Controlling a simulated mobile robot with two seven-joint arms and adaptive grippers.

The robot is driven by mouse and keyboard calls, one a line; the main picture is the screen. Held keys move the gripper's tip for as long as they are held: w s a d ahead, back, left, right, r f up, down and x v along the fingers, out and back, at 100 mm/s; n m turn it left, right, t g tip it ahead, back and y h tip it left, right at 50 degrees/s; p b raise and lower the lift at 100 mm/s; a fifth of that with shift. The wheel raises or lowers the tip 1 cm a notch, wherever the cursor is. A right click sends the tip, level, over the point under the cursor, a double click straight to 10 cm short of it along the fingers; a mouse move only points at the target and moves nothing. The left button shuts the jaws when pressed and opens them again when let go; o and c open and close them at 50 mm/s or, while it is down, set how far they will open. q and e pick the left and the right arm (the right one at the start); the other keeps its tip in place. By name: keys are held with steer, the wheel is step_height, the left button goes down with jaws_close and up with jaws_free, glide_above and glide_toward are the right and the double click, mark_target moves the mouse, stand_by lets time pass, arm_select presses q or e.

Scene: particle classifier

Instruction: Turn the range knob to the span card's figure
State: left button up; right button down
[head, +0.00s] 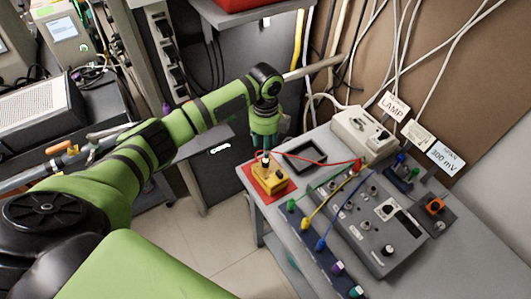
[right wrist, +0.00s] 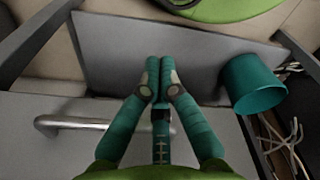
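The span card (head: 446,156), a white tag on a stand at the right of the bench, appears to read "SPAN 300 mV". A grey instrument box (head: 350,232) in front of it carries several small knobs and sockets. A dark knob with a light top (head: 388,250) sits near its front right; I cannot read its scale or tell whether it is the range knob. My left gripper (head: 265,152) points down at a yellow box (head: 268,178) on a red mat; its fingers are too small to judge. My right gripper (right wrist: 159,82) has its fingertips together with nothing visible between them.
A lamp card (head: 394,106) stands behind a beige switch box (head: 364,134). A black tray (head: 304,155) lies near the yellow box. Coloured leads cross the instrument box. In the right wrist view, a teal bin (right wrist: 252,84) and metal handle (right wrist: 75,122) are near.

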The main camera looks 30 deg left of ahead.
arm_select(q)
steer(key=shift+r, duration=2.1)
